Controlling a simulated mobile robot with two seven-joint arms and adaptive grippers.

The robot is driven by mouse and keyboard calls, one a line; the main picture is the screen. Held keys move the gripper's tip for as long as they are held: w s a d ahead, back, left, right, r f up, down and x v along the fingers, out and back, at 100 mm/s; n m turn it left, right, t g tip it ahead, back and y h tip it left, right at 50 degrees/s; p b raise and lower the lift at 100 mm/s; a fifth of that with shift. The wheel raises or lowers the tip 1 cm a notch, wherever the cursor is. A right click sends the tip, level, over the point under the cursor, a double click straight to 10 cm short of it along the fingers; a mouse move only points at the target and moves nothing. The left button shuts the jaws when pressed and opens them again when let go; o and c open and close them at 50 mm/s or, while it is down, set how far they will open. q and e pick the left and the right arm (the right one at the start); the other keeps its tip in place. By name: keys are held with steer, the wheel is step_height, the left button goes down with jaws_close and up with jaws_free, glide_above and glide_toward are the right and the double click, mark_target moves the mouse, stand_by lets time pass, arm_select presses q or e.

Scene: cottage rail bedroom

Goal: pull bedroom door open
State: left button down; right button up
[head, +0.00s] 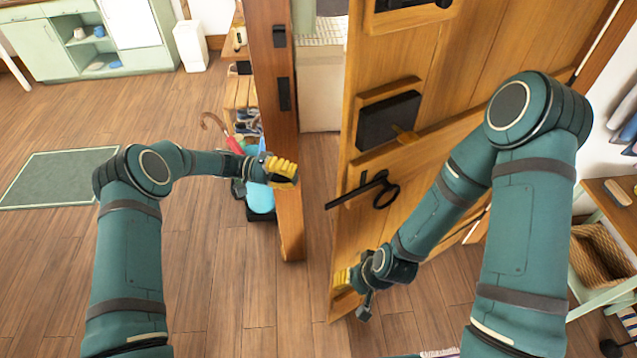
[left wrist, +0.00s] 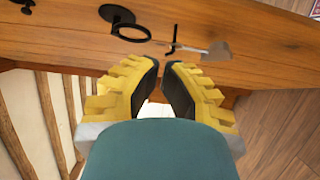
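The wooden bedroom door (head: 455,75) stands ajar, with a gap between its free edge and the wooden post (head: 275,110). It carries a black latch box (head: 388,121) and, below it, a black ring handle (head: 384,194) with a bar. My left gripper (head: 284,172) is in front of the post, left of the gap. In the left wrist view its two yellow fingers (left wrist: 162,66) are a narrow way apart, with nothing seen between them. A black ring on wood (left wrist: 131,32) lies beyond them. My right gripper (head: 343,281) is low at the door's free edge; its fingertips are partly hidden.
Beyond the post are an umbrella (head: 225,138) and a shoe rack (head: 240,93). A green mat (head: 60,176) lies on open floor at left. A side table with a basket (head: 600,255) stands at right.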

mark_target(338, 196)
arm_select(q)
steer(key=s+x, duration=0.1)
steer(key=x, duration=0.3)
steer(key=p+x, duration=0.1)
steer(key=x, duration=0.3)
steer(key=s+a+p+x, duration=0.1)
steer(key=x, duration=0.3)
steer(key=shift+s+d, duration=0.3)
steer(key=shift+s, duration=0.15)
steer(key=shift+s+f, duration=0.1)
